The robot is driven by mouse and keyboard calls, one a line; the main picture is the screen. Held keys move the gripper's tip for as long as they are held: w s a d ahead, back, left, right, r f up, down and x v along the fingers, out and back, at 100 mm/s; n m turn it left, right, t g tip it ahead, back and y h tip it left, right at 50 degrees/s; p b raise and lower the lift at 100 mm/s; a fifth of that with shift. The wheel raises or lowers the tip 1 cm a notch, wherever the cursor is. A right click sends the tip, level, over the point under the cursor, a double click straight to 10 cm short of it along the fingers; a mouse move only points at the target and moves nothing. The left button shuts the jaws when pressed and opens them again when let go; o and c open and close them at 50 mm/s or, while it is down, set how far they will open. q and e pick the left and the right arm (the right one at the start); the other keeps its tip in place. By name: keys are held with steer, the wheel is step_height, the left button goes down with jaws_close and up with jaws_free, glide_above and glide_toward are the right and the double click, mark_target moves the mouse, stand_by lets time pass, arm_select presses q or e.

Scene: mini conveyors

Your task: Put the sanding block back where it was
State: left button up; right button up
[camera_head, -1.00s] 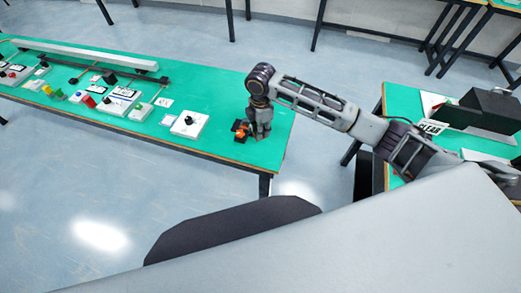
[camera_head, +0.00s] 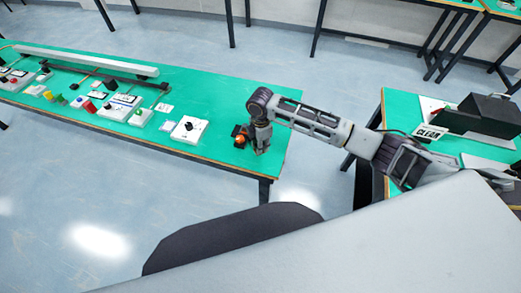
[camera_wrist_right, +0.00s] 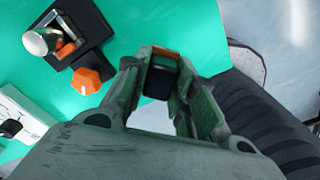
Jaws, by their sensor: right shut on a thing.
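My right gripper (camera_head: 261,145) is low over the right end of the long green table (camera_head: 220,90). In the right wrist view, its two fingers (camera_wrist_right: 160,66) are shut on a small dark block with an orange edge (camera_wrist_right: 160,80), which I take to be the sanding block. The fingers hide its sides, and I cannot tell whether it touches the table. In the head view the block is hidden by the gripper. My left gripper is not in view.
Beside the gripper sits a black device (camera_wrist_right: 85,28) with a white rounded part and an orange piece; an orange knob (camera_wrist_right: 86,81) is near it. A white box with a black knob (camera_head: 187,130) is to the left. The table's edge is close on the right.

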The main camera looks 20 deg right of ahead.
steer(key=shift+f, duration=1.85)
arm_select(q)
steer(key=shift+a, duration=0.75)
